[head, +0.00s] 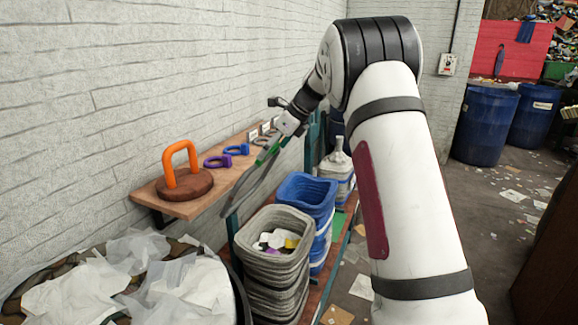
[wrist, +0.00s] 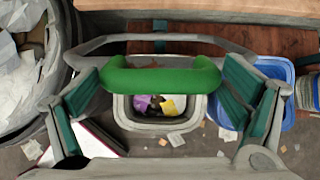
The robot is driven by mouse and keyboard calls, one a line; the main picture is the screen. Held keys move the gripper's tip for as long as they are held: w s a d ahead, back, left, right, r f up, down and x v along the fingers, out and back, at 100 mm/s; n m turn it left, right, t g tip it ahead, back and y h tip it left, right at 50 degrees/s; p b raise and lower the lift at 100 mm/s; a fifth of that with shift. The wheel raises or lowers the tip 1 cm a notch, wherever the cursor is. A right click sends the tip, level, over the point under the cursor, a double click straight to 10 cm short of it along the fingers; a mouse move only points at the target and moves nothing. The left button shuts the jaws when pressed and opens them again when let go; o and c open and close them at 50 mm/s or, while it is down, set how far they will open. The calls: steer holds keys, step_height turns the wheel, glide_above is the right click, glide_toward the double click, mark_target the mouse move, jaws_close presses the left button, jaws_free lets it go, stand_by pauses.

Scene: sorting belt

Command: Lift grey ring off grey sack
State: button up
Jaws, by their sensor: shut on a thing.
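My gripper (head: 270,150) is shut on the green handle (wrist: 160,76) of a large thin grey ring (head: 245,187). In the head view the ring hangs in the air, steeply tilted, beside the shelf and above the bins. In the wrist view its grey arc (wrist: 160,38) shows beyond the handle, with bins visible through it. A large round container full of white plastic, seemingly the grey sack (head: 243,290), is at the lower left, and its curved grey edge also shows in the wrist view (wrist: 58,45). The ring appears apart from it. Part of the sack is out of frame.
A wooden wall shelf (head: 225,193) holds an orange handle (head: 180,160) on a brown disc, a purple clamp (head: 217,161) and a blue clamp (head: 237,150). Stacked grey bins (head: 272,275) and blue bins (head: 318,222) stand below. Floor at the right is littered but open.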

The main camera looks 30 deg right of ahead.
steer(key=shift+o, duration=0.2)
steer(key=w+a+r+b, duration=0.4)
steer(key=w+a, duration=0.4)
steer(key=w, duration=0.2)
steer(key=shift+w+a+r, duration=0.15)
steer(key=shift+w, duration=0.2)
steer(key=o, duration=1.4)
steer(key=shift+c, duration=0.2)
steer(key=shift+s, duration=0.1)
steer(key=v, duration=1.2)
